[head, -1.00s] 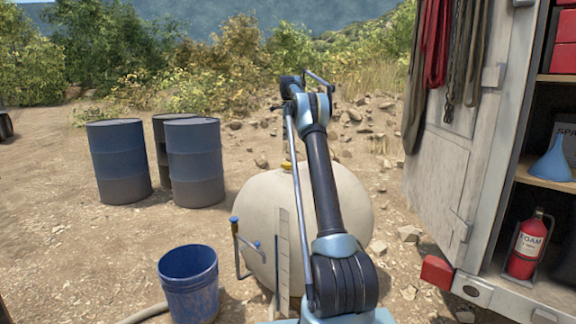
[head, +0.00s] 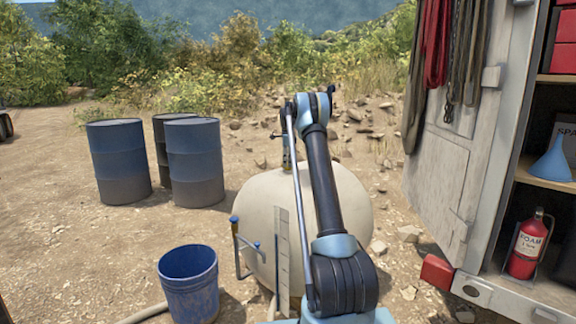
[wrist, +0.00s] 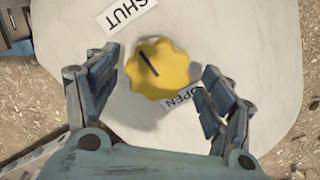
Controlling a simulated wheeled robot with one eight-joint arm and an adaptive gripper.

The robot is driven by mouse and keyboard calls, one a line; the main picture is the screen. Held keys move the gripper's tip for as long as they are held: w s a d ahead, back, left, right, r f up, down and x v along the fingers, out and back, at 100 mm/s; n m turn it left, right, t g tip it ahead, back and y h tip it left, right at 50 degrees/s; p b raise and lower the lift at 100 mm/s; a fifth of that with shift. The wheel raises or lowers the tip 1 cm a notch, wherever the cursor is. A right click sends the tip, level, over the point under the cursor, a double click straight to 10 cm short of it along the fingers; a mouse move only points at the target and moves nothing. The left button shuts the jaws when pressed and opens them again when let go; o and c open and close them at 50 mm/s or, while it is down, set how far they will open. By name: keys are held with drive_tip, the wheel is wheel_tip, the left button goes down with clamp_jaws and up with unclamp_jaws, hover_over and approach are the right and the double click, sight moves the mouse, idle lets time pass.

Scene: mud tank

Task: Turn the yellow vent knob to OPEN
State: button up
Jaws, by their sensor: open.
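The yellow vent knob (wrist: 165,73) has a scalloped edge and sits on the pale tank (wrist: 265,35). A dark line on it points to the upper left, roughly toward the SHUT label (wrist: 126,12). The OPEN label (wrist: 180,99) lies at its lower right, partly covered by the knob and a finger. My gripper (wrist: 160,68) is open, with one finger on each side of the knob; the left finger looks closer. I cannot tell whether either touches. In the head view my gripper (head: 287,158) is at the top of the tank (head: 258,215), and the knob is hidden.
A blue bucket (head: 188,285) and a bent pipe with blue handles (head: 237,250) stand left of the tank. Blue drums (head: 194,165) stand behind on the left. A truck with an open door (head: 445,170) is on the right. Open dirt lies between.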

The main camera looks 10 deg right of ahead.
drive_tip(key=shift+f, duration=0.15)
drive_tip(key=c, duration=1.1)
drive_tip(key=shift+o, duration=0.2)
drive_tip(key=shift+d, duration=0.15)
